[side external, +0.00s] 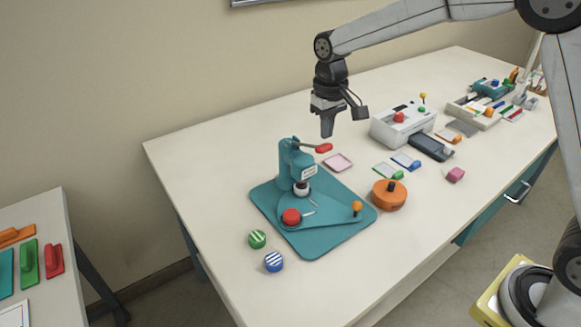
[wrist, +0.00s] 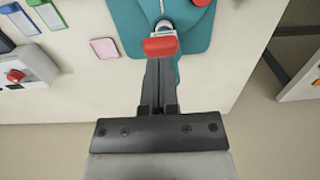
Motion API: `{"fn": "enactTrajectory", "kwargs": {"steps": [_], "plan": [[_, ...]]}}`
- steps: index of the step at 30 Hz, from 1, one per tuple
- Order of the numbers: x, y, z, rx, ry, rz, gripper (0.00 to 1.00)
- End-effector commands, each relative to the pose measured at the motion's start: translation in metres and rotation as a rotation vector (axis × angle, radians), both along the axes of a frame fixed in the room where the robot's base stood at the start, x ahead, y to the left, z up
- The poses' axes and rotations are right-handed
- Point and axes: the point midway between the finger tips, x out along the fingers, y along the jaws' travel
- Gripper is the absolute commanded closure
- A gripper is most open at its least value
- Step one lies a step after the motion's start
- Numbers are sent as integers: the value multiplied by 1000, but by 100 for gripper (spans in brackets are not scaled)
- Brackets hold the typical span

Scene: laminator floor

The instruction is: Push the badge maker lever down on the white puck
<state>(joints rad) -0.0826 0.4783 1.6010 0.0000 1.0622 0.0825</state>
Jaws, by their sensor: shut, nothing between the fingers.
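The teal badge maker (side external: 290,160) stands on a teal base plate on the table. Its lever ends in a red grip (side external: 323,148) and is raised, sticking out to the right. A small white puck (side external: 301,188) shows beneath the press head, partly hidden by it. My gripper (side external: 327,134) is shut and empty, pointing down just above the red grip. In the wrist view the red grip (wrist: 161,47) lies just beyond my closed fingertips (wrist: 160,64); I cannot tell whether they touch.
A red puck (side external: 291,216) sits on the swing plate, which has an orange knob (side external: 357,207). Green-striped (side external: 257,239) and blue-striped (side external: 273,262) pucks lie at the front. An orange round tool (side external: 389,194) and a white laminator (side external: 403,122) stand to the right.

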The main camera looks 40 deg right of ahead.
Motion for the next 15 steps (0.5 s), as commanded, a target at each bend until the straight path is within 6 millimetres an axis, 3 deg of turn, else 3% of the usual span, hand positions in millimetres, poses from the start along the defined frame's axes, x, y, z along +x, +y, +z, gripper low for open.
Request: {"fn": "enactTrajectory", "kwargs": {"steps": [15], "plan": [[0,0,-8,0,1,0,100]]}}
